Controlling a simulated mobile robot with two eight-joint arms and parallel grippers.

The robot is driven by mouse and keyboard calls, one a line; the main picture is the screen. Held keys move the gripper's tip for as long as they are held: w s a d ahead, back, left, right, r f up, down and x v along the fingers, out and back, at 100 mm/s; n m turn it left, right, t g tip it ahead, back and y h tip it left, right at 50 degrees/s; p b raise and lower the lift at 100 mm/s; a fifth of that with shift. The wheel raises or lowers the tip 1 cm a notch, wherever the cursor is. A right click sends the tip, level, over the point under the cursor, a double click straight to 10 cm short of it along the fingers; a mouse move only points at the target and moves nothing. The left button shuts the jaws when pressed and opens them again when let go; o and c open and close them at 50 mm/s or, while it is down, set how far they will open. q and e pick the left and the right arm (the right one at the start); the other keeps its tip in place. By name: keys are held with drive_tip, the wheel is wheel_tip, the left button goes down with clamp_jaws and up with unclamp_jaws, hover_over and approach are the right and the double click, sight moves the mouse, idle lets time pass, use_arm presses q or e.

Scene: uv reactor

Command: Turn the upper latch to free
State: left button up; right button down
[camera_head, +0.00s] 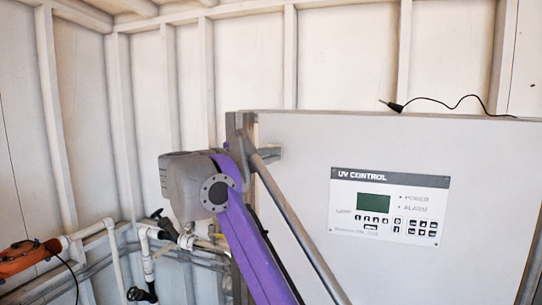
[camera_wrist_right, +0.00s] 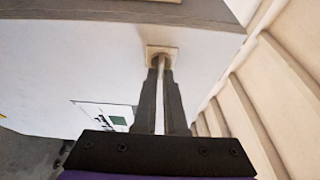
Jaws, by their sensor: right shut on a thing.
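The upper latch shows in the right wrist view as a pale square plate (camera_wrist_right: 173,50) on the cabinet face, with a thin light bar (camera_wrist_right: 160,115) standing out from it. My right gripper (camera_wrist_right: 160,72) is shut on this bar, with one grey finger along each side and the tips close to the plate. In the head view, my right gripper (camera_head: 241,128) is at the upper left edge of the cabinet (camera_head: 400,275), partly hidden by my purple arm. A small grey latch plate (camera_head: 272,154) shows beside it. My left gripper is not in view.
The UV control panel (camera_head: 388,205) is on the cabinet front. A thin black cable with a probe (camera_head: 395,106) lies on the cabinet top. Pipes with valves (camera_head: 147,255) and an orange object (camera_head: 28,260) are at the lower left. A long grey rod (camera_head: 300,232) slants before the cabinet.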

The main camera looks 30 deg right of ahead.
drive_tip(key=c, duration=1)
unclamp_jaws()
drive_tip(key=v, duration=1)
drive_tip(key=shift+s+a+r, duration=0.1)
drive_tip(key=shift+a, duration=0.3)
